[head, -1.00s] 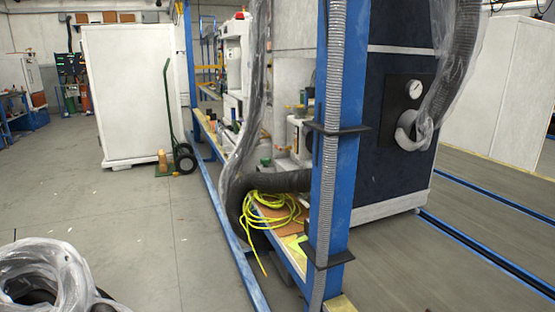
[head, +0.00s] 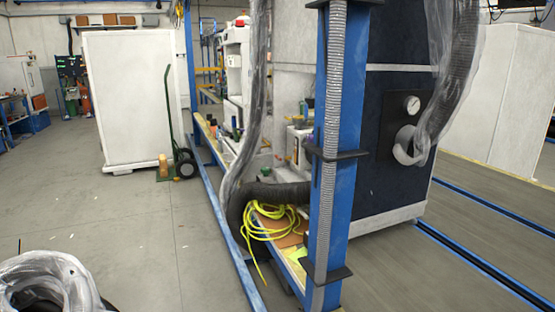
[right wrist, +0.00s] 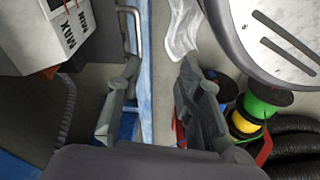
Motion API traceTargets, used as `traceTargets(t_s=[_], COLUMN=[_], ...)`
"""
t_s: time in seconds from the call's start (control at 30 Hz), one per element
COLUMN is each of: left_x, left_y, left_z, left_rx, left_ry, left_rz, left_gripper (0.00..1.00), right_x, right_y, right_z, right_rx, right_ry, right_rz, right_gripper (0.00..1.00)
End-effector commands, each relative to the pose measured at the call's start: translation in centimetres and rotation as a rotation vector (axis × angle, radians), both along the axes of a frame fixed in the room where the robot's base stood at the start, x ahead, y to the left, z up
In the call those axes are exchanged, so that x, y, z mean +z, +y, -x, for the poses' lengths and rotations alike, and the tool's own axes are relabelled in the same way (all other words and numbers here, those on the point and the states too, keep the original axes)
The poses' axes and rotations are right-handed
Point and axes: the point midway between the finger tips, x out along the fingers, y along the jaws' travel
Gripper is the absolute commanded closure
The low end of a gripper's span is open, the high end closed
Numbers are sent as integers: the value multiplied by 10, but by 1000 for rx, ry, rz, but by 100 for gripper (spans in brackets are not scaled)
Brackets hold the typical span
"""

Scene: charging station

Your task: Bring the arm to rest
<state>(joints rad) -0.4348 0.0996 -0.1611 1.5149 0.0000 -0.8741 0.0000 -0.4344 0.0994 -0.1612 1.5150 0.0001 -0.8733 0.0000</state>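My right gripper (right wrist: 155,100) shows in the right wrist view. Its two grey fingers are spread well apart, with nothing held between them. Behind the gap are the grey floor and a blue-and-white rail (right wrist: 146,60). Neither gripper shows in the head view, and my left gripper is in no view.
A blue post (head: 337,150) with a ribbed grey conduit stands ahead. Behind it is a dark machine (head: 390,170) with a gauge. A yellow cable (head: 268,228) hangs over a low shelf. A plastic-wrapped hose (head: 45,275) lies at lower left. Floor at left is mostly open.

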Motion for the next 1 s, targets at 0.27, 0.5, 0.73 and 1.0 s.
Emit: traceTargets(t_s=[0.27, 0.5, 0.73, 1.0], left_x=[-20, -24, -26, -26], left_y=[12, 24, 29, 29], left_z=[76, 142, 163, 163], left_rx=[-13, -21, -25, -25], left_ry=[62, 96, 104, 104], left_rz=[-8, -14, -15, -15], left_gripper=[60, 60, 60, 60], right_x=[-21, -25, -26, -26], right_y=[-12, -25, -29, -29], right_z=[76, 142, 164, 164], right_rx=[13, 21, 25, 25], right_ry=[63, 97, 105, 105], right_rz=[9, 14, 16, 16], right_gripper=[67, 67, 67, 67])
